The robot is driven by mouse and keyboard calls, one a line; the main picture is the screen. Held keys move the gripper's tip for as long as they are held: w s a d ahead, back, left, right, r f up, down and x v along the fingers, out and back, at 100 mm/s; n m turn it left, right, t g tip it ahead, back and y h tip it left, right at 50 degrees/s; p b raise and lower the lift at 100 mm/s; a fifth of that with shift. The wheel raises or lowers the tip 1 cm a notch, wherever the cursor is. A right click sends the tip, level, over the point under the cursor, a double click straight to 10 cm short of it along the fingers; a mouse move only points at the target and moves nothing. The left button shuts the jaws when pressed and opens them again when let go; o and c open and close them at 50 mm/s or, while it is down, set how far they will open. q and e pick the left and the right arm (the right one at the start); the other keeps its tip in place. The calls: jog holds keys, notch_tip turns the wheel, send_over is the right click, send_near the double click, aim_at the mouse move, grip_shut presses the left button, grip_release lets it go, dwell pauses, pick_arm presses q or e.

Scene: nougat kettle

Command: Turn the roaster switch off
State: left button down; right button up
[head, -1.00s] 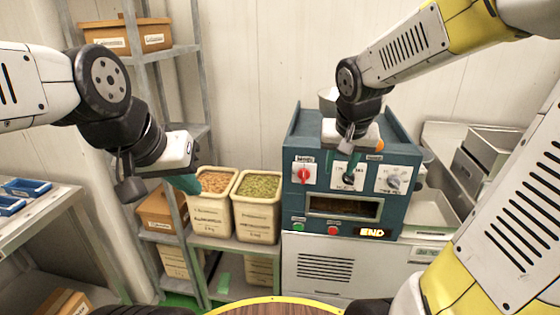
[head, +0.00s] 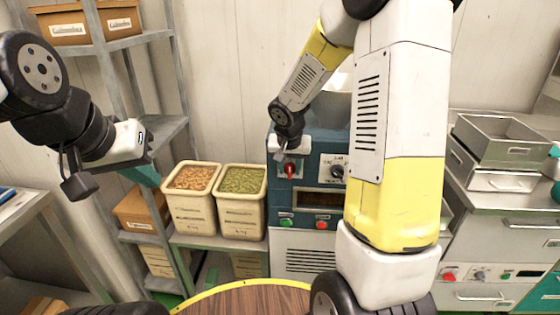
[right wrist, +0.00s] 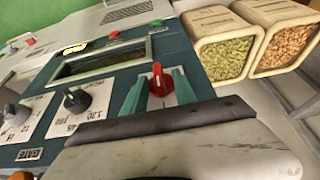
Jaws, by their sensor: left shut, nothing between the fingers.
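The roaster is a dark teal machine (head: 312,145) with a row of knobs. Its red switch (head: 290,169) is at the left of the panel, on a white plate; it also shows in the right wrist view (right wrist: 157,80). My right gripper (head: 288,158) is in front of it. In the right wrist view its two teal fingers (right wrist: 159,93) stand open on either side of the red switch, with white plate visible between. Which setting the switch points to cannot be read. My left gripper (head: 148,176) is shut and empty, left of the ingredient bins.
Black knobs (right wrist: 76,100) sit beside the switch, and a lit display (right wrist: 74,48) is near the window. Bins of orange-brown (head: 192,178) and green nuts (head: 240,180) stand left of the roaster. My right arm hides the roaster's right side. A round wooden table (head: 250,300) is in front.

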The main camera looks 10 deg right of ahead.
jog(key=shift+f, duration=0.25)
jog(key=shift+c, duration=0.2)
grip_shut()
